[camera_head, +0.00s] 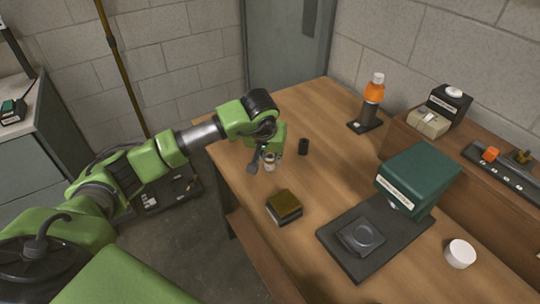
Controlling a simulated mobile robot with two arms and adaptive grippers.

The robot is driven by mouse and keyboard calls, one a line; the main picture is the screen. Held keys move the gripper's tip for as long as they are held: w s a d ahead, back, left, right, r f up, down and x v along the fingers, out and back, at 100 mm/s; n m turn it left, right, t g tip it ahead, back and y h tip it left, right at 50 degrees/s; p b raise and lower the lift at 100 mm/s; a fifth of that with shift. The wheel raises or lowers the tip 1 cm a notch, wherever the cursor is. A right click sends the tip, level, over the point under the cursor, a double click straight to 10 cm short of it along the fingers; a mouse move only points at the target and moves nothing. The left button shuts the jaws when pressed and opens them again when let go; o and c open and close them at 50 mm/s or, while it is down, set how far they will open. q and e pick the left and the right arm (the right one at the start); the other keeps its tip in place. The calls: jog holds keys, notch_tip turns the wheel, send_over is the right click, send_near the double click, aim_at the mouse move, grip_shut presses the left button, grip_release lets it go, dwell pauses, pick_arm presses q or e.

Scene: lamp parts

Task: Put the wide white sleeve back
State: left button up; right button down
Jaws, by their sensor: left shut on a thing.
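A wide white round piece (460,254) stands on the right part of the wooden table, and no gripper is near it. It looks like a wide sleeve or cap; I cannot see whether it is hollow. My left gripper (267,161) is low over the table's left part, shut on a small whitish cylinder (269,165) that its fingers partly hide. I cannot tell whether this cylinder touches the table, or which of the two white pieces is the task's sleeve. My right gripper is not in view.
A brown-topped block (284,205), a black tray (345,264) and a green box (419,175) are nearer. An orange-and-white lamp part (374,90) stands at the back. The table's back left is clear.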

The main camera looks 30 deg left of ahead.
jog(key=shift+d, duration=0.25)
pick_arm(q)
jog(key=shift+f, duration=0.2)
jog(key=o, duration=1)
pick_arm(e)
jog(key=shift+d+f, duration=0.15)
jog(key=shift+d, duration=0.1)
pick_arm(q)
jog(key=shift+r, duration=0.1)
jog(key=shift+r, duration=0.15)
jog(key=b+v, duration=0.1)
jog(key=v, duration=1.1)
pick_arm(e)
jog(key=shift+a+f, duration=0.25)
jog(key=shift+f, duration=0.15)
